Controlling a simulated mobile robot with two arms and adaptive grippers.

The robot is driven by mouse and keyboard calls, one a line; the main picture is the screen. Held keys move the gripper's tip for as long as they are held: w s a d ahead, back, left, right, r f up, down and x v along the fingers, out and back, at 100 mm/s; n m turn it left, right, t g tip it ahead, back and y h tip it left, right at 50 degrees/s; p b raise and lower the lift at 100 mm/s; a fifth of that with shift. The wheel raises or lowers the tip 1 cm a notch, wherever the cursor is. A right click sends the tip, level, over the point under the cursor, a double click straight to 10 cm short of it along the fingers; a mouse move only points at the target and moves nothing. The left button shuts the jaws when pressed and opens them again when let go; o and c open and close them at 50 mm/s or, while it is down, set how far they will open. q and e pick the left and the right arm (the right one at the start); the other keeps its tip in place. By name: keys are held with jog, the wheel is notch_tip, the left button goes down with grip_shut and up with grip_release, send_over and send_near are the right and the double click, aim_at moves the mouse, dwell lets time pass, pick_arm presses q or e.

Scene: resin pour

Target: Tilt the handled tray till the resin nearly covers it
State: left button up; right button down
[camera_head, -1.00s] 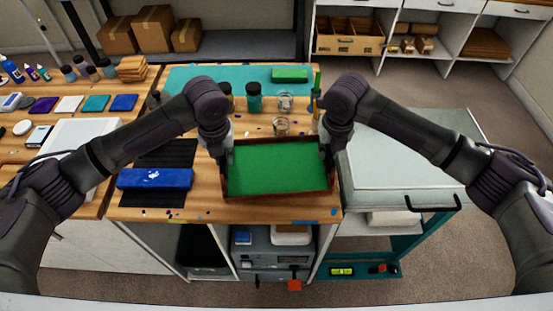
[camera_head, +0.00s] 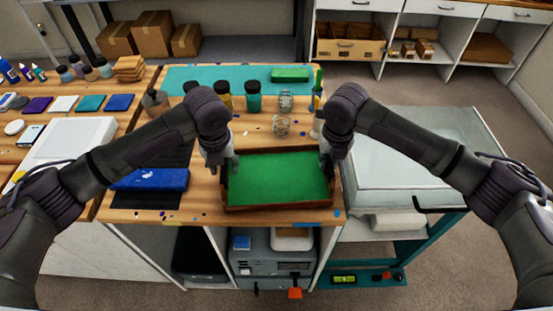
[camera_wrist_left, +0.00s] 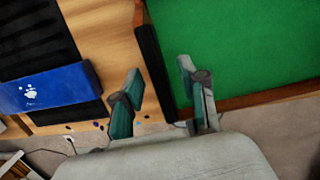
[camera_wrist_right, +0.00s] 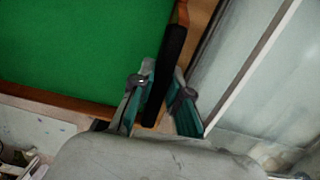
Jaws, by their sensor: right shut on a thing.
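The handled tray (camera_head: 275,208) is a shallow brown wooden frame on the bench, its inside evenly green with resin (camera_head: 278,178). The green reaches the walls all round in the head view. Its black left handle (camera_wrist_left: 155,70) lies between the spread fingers of my left gripper (camera_wrist_left: 160,105), which is open. My right gripper (camera_wrist_right: 157,108) is shut on the black right handle (camera_wrist_right: 166,70). In the head view my left gripper (camera_head: 228,162) and right gripper (camera_head: 327,152) are at the tray's two short sides. Any tilt looks slight; I cannot tell whether its underside touches the bench.
A blue box (camera_head: 150,179) lies on black mats left of the tray. Bottles (camera_head: 254,96) and clear cups (camera_head: 281,124) stand behind it. A grey-lidded cabinet (camera_head: 400,165) stands close on the right. The bench's front edge is just before the tray.

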jog(key=c, duration=1.1)
grip_release()
jog(key=shift+o, duration=0.2)
jog(key=shift+r, duration=0.1)
pick_arm(q)
jog(key=shift+r, duration=4)
pick_arm(e)
jog(key=shift+r, duration=3.95)
